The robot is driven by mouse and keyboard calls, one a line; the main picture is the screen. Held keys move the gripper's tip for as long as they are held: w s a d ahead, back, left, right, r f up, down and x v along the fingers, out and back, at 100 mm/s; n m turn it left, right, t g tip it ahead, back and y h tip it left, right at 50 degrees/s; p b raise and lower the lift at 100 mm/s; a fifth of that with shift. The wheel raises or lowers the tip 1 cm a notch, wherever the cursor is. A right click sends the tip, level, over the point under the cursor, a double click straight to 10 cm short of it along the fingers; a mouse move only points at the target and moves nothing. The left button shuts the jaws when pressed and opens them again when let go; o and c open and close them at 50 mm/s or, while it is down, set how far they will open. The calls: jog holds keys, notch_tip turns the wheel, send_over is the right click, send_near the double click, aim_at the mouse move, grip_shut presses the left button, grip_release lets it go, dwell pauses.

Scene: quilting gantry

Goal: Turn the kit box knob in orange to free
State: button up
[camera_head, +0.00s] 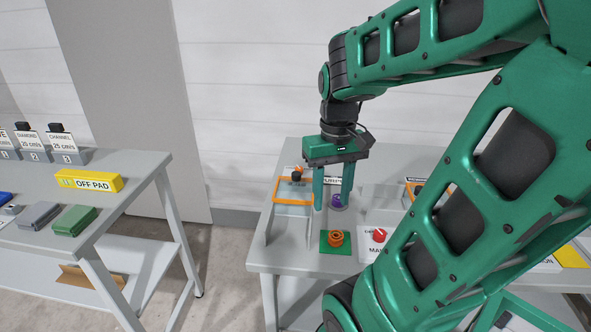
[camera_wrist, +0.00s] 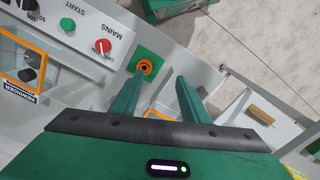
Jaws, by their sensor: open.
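My gripper (camera_head: 333,207) is open and empty, pointing down over the grey bench; its two green fingers also show in the wrist view (camera_wrist: 160,82). An orange round knob-like piece (camera_head: 336,239) sits on a green square plate (camera_head: 325,247), in front of and below my fingertips. The orange piece also shows beyond the fingertips in the wrist view (camera_wrist: 144,67), apart from them. An orange-framed clear box (camera_head: 275,192) with a black knob (camera_head: 297,175) stands left of my gripper. I cannot read any marks for free.
A red MAINS knob (camera_head: 379,235) is right of the green plate. A green START button (camera_wrist: 67,24) and another orange-framed panel (camera_wrist: 25,66) show in the wrist view. My arm hides the bench's right side. A separate table (camera_head: 115,185) stands left, across open floor.

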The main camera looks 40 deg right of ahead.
jog(key=w+d+r+n, duration=0.1)
jog(key=w+d+n, duration=0.1)
jog(key=w+d, duration=0.35)
jog(key=w+d+r+n, duration=0.1)
jog(key=w+d, duration=0.1)
jog(key=w, duration=0.6)
jog(key=n, duration=0.5)
send_near(300, 168)
notch_tip(300, 168, down, 9)
jog(key=shift+s+f, duration=0.1)
jog(key=shift+f, duration=0.05)
jog(key=shift+c, duration=0.4)
